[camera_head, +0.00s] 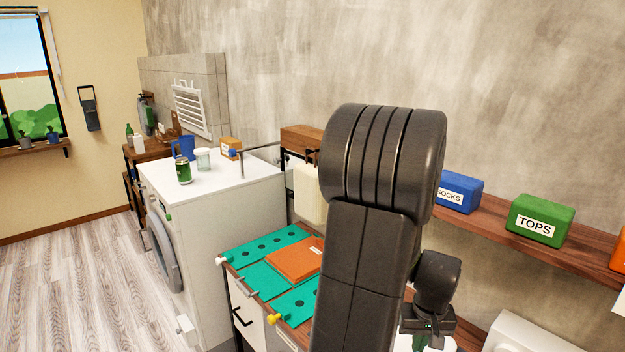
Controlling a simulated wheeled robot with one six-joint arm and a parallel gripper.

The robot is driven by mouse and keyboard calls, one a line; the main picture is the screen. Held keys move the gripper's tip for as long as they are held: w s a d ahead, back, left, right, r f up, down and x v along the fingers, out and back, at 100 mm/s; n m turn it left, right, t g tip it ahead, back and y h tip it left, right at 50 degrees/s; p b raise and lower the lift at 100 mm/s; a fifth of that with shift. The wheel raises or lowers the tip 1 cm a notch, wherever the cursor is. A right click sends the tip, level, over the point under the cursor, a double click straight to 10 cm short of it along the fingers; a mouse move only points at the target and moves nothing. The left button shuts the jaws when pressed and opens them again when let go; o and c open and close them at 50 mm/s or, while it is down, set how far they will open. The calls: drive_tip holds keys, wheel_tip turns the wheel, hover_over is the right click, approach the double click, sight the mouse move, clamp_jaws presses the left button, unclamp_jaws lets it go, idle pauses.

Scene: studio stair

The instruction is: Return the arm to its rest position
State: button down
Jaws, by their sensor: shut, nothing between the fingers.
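My dark grey arm (370,230) rises from the bottom of the view, bends at a thick ribbed joint near the top, and hides much of the middle. Its wrist (437,280) shows to the right of the upright link, low in the view. My gripper (428,340) is below the wrist near the bottom edge, pointing down. It is shut and holds nothing. Part of it is dark and hard to make out. A white surface shows just below it.
A wall shelf (490,228) with a blue SOCKS box (459,192) and green TOPS box (540,221) is at right. A bench with teal panels (262,245) and an orange item (298,258) is left of my arm. A white washing machine (207,240) stands behind; floor at left is clear.

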drive_tip(key=shift+s+r+p, duration=0.15)
drive_tip(key=shift+r+p, duration=0.35)
drive_tip(key=shift+r, duration=0.7)
